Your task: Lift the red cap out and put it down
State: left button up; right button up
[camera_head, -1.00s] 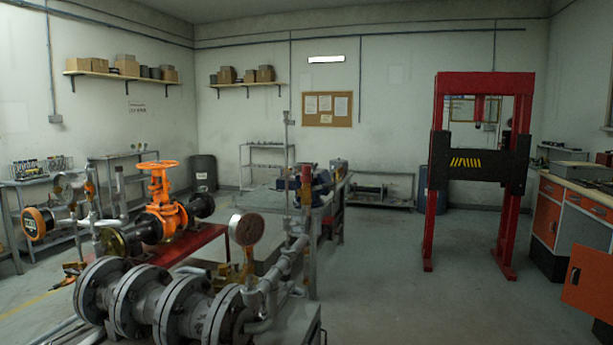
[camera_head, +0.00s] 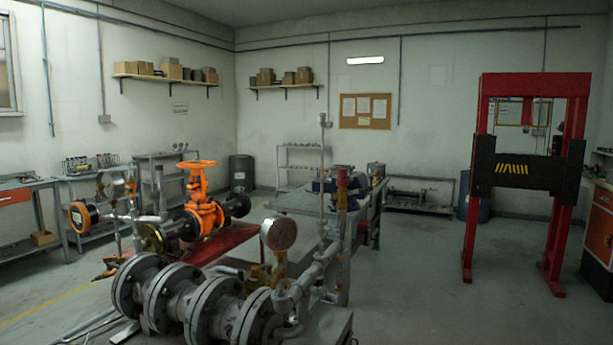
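No red cap can be made out for certain. A small dark red cylindrical piece (camera_head: 342,178) stands upright near the blue vise-like item (camera_head: 325,186) at the grey workbench; I cannot tell whether it is the cap. An orange gate valve (camera_head: 202,205) with an orange handwheel sits in the pipe assembly left of centre, above a red bench top (camera_head: 226,241). Neither of my grippers shows in this view.
Large grey flanged pipes (camera_head: 180,290) and a round gauge (camera_head: 279,233) fill the front. A red press frame (camera_head: 472,195) stands at the right. A dark bin (camera_head: 242,173) stands at the back wall. Open floor (camera_head: 410,275) lies between the pipes and the press.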

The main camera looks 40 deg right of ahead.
aim_at(342, 180)
jog(key=l+u, duration=0.25)
jog(key=l, duration=0.5)
jog(key=l+u, duration=0.2)
jog(key=l, duration=0.5)
jog(key=k+l+u, duration=0.25)
jog(key=l, duration=0.45)
jog(key=i, duration=0.1)
